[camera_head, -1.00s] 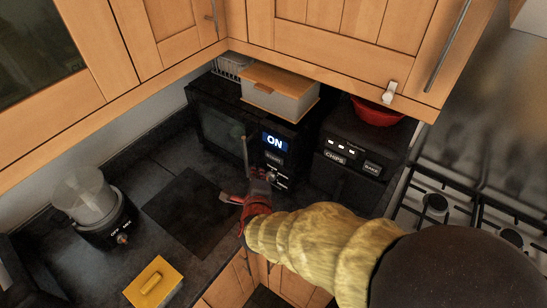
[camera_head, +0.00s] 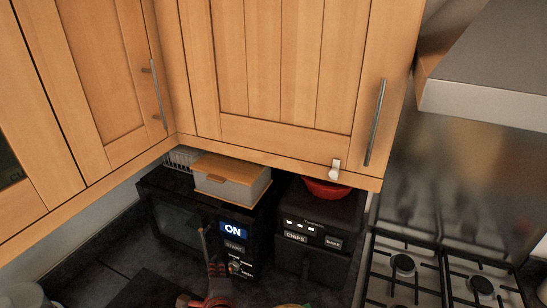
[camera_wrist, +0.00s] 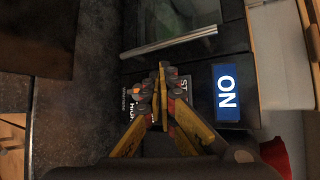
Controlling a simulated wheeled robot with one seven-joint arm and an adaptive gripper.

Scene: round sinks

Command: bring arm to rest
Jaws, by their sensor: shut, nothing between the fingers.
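My gripper (camera_head: 218,284) is low in the head view, just in front of the black microwave (camera_head: 181,217). In the wrist view the fingers of my gripper (camera_wrist: 161,78) are together with nothing between them. The microwave's lit ON display (camera_head: 233,231) shows above the gripper in the head view and to its right in the wrist view (camera_wrist: 227,91). The fingers partly cover the panel lettering below the display. I cannot tell whether the fingertips touch the panel. Most of my arm is below the head view's lower edge.
A lidded box (camera_head: 231,181) sits on the microwave. To the right stands a black appliance marked CHIPS and BAKE (camera_head: 310,237), with a red bowl (camera_head: 326,189) on top. A gas hob (camera_head: 402,268) lies further right. Wooden wall cupboards (camera_head: 280,60) overhang the worktop (camera_head: 100,262).

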